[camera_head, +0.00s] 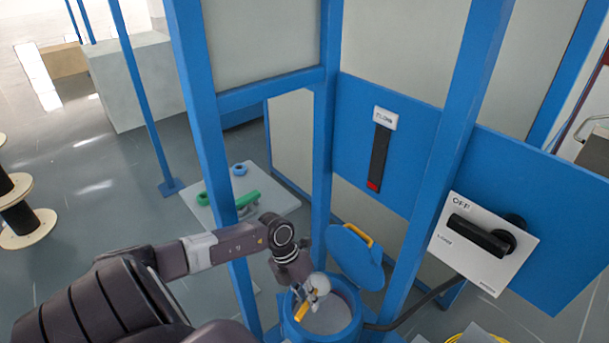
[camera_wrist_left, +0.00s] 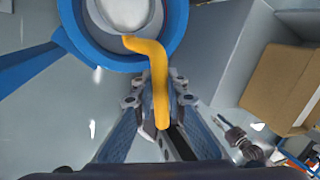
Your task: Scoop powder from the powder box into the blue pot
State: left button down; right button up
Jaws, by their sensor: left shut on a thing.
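The blue pot (camera_head: 291,325) stands at the bottom centre of the head view, with a pale grey inside. It also shows at the top of the left wrist view (camera_wrist_left: 176,28). My left gripper (camera_head: 305,296) is at the pot's mouth. In the left wrist view my left gripper (camera_wrist_left: 158,100) is shut on the yellow handle of a scoop (camera_wrist_left: 160,80). The scoop's pale bowl (camera_head: 320,283) is over the pot's opening; I cannot tell how much powder is in it. An open brown cardboard box (camera_wrist_left: 282,85) shows at right in the wrist view. My right gripper is out of view.
A blue lid (camera_head: 352,258) with a yellow handle leans behind the pot. Blue frame posts (camera_head: 325,190) rise close around the arm. A white panel with a black switch (camera_head: 485,243) is at right. A low white table (camera_head: 275,195) with green parts stands at left.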

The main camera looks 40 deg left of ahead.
pick_arm(q)
jog(key=w+d+f+g+y+b, duration=0.2)
jog(key=d+f+y+b, duration=0.3)
jog(key=y, duration=0.6)
jog(key=shift+d+f+g+b, duration=0.25)
jog(key=shift+d+g+b, duration=0.25)
jog(key=shift+d+b, duration=0.4)
dwell(0.3)
